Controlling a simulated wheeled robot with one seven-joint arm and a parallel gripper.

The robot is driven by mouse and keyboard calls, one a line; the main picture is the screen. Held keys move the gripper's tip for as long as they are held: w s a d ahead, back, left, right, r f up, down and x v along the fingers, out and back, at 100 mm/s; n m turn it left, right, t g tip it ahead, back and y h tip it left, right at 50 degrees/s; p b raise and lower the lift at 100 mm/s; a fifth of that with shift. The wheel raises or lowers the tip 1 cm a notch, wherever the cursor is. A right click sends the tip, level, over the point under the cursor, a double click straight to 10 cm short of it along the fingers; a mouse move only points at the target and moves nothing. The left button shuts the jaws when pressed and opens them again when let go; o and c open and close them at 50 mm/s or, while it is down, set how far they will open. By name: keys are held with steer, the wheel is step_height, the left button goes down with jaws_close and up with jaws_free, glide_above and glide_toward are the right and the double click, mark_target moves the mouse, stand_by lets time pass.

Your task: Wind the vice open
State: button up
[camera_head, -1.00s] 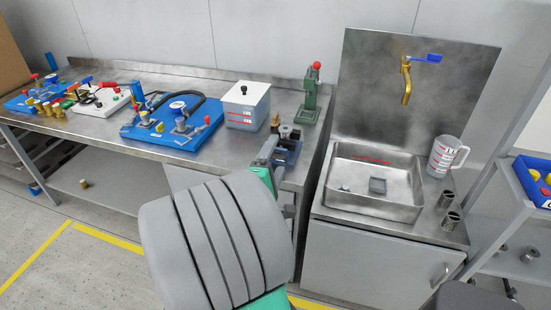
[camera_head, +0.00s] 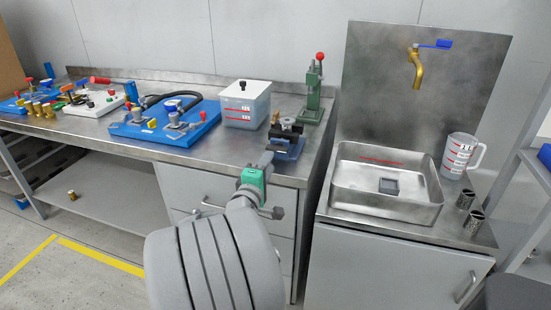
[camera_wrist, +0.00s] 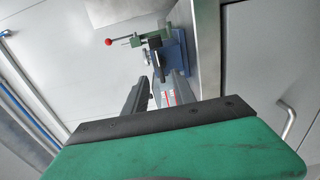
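The vice is a small blue block with dark metal jaws (camera_head: 288,146). It sits at the right front corner of the steel bench. In the wrist view the blue vice (camera_wrist: 174,52) lies just beyond my fingertips. My gripper (camera_head: 266,157) is just in front of the vice, at bench height. In the wrist view its two dark fingers (camera_wrist: 157,82) stand apart with a gap between them, and I see nothing held. I cannot tell whether a finger touches the vice. The vice's handle is not clear, and the jaw gap is too small to judge.
A green press with a red knob (camera_head: 313,90) stands behind the vice. A lidded clear box (camera_head: 246,105) and a blue pump board (camera_head: 170,122) stand to its left. A steel sink (camera_head: 385,190) is to the right, past a gap. Drawers (camera_head: 205,195) are below.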

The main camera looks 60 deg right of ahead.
mark_target(276, 151)
steer(key=d, duration=0.4)
steer(key=w+d, duration=0.1)
steer(key=d, duration=0.2)
steer(key=shift+d, duration=0.1)
steer(key=shift+c, duration=0.5)
jaws_close()
